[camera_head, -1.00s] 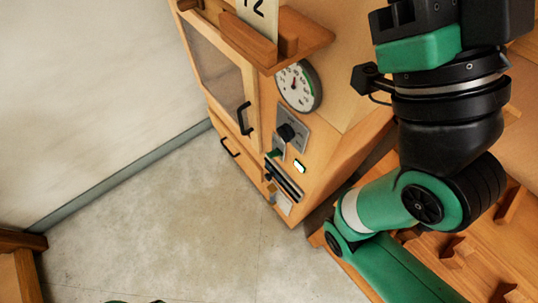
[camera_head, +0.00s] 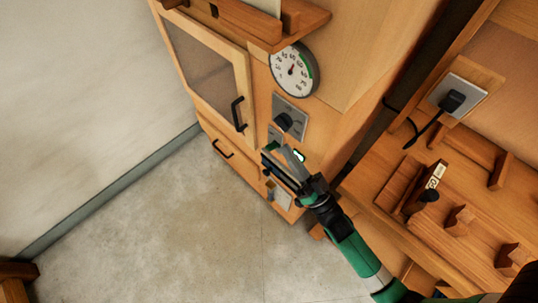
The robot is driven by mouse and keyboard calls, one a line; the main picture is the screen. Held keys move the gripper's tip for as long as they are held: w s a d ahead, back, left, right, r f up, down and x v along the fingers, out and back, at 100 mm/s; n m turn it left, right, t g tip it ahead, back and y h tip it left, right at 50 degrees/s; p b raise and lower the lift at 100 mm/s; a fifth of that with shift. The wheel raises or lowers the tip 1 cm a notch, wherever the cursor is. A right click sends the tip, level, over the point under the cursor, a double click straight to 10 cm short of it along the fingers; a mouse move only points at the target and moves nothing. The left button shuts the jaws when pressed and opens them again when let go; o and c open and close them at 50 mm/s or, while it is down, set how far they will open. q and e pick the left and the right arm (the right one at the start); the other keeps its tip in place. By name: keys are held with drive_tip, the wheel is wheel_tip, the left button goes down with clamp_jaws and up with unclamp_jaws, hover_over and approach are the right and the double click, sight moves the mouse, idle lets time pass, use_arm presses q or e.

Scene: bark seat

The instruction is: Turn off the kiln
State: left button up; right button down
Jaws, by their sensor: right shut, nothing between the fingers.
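The kiln is a wooden cabinet (camera_head: 320,60) with a windowed door, and it stands left of centre. Its front carries a round dial gauge (camera_head: 294,70) with its needle near the top. Below the gauge is a grey plate with a black knob (camera_head: 284,121). The small switch seen below the knob earlier is now mostly hidden by my right gripper (camera_head: 286,150). The right gripper is shut and empty, with its tips at the panel just below the knob; contact cannot be told. My left gripper is not in view.
A black door handle (camera_head: 238,114) and a drawer handle (camera_head: 222,149) stick out on the left. A wooden bench (camera_head: 400,220) with pegs and a wall plug (camera_head: 453,101) is on the right. The concrete floor (camera_head: 180,225) is clear.

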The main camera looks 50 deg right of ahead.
sight(272, 146)
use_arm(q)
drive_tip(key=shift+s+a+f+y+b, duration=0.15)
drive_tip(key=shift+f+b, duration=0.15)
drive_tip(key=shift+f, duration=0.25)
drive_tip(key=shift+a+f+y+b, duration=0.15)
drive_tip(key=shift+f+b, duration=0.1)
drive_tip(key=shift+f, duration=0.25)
use_arm(e)
wheel_tip(272, 146, down, 11)
drive_tip(key=s+d+m+g+h, duration=0.1)
drive_tip(key=s+m+g, duration=0.1)
drive_tip(key=shift+s+d+f, duration=0.15)
drive_tip(key=shift+s, duration=0.2)
use_arm(q)
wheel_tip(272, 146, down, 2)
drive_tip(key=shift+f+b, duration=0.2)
drive_tip(key=shift+b, duration=0.95)
use_arm(e)
drive_tip(key=x, duration=1)
